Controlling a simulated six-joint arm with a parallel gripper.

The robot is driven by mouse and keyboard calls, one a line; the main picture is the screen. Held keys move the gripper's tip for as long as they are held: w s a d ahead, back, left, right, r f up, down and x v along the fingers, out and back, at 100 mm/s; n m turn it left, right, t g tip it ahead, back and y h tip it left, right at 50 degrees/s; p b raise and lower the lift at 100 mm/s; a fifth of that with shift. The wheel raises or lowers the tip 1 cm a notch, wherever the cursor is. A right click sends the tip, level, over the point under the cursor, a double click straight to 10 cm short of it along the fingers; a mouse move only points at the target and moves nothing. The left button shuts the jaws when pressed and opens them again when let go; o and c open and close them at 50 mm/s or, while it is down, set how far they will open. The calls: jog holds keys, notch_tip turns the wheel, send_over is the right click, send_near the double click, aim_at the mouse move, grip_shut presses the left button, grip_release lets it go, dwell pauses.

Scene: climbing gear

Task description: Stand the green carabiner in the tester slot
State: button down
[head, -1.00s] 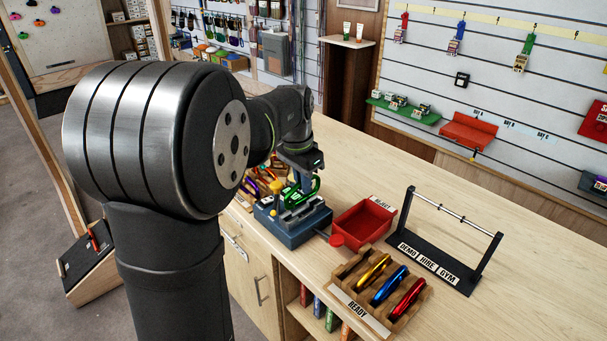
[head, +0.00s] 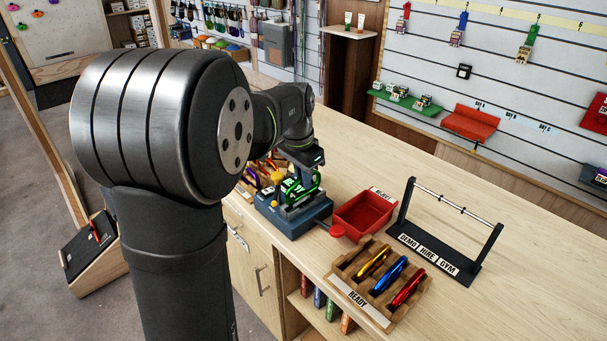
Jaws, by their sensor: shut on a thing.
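The green carabiner (head: 317,184) is at the blue-grey tester (head: 304,222), upright just over its top. My gripper (head: 304,180) is above the tester and shut on the carabiner. The carabiner's lower end is at the level of the tester's top fixture. I cannot tell from this view whether it is seated in the slot. The slot itself is hidden behind the carabiner and the fixture.
A red reject tray (head: 363,217) stands right of the tester. The wooden ready rack (head: 345,272) in front holds yellow, blue and red carabiners. A black demo stand (head: 437,247) with a bar is at the right. The counter behind is clear.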

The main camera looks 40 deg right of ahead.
jog(key=shift+f, duration=0.15)
jog(key=shift+f, duration=1.1)
jog(key=shift+f, duration=0.6)
jog(key=c, duration=1.4)
grip_release()
notch_tip(320, 180, up, 17)
jog(key=a, duration=0.2)
jog(key=shift+r, duration=0.15)
